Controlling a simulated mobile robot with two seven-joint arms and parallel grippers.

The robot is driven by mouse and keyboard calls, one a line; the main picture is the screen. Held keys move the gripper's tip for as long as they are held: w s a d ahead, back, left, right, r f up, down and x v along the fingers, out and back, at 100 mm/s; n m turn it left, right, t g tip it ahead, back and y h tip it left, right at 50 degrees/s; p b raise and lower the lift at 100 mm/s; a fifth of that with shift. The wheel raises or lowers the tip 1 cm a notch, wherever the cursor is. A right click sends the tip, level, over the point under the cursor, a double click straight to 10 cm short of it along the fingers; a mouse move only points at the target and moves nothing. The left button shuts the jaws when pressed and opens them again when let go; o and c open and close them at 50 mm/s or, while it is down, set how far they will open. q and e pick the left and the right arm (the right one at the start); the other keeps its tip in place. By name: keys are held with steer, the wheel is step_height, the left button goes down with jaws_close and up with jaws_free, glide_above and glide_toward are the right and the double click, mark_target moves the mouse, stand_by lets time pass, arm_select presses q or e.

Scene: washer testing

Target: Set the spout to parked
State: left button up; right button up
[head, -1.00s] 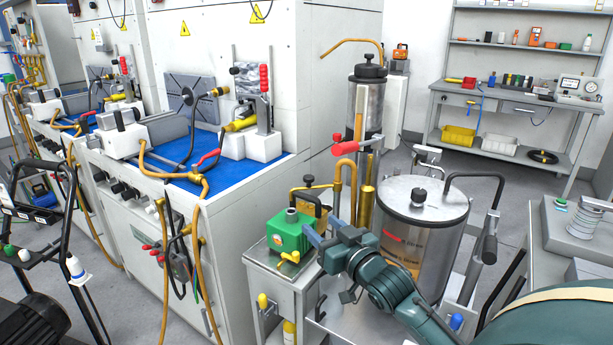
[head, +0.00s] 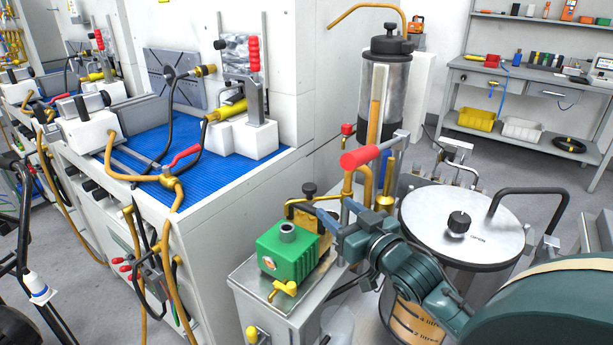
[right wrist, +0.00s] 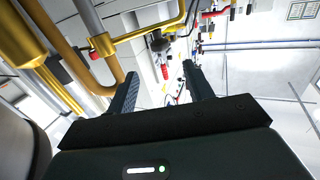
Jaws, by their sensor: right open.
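A thin copper-coloured spout (head: 368,8) curves out to the left above the tall grey cylinder (head: 388,85). A thicker bent copper pipe (head: 348,180) stands lower, beside a red-handled lever (head: 362,157); I cannot tell whether this pipe is also a spout. My right gripper (head: 336,210) is in front of that pipe's lower part, right of the green box. In the right wrist view its two fingers are apart with nothing between them (right wrist: 160,88). Copper and brass pipes (right wrist: 85,60) pass left of the fingers there. My left gripper is out of view.
The green box (head: 288,250) with a yellow tap stands on a small metal cabinet. A lidded round tank (head: 461,222) stands right of my right gripper. The blue-matted bench (head: 215,182) is at left. Open floor (head: 500,160) lies towards the back shelves.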

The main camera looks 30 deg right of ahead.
mark_target(317, 200)
steer(key=w, duration=1.3)
jaws_close()
stand_by(0.4)
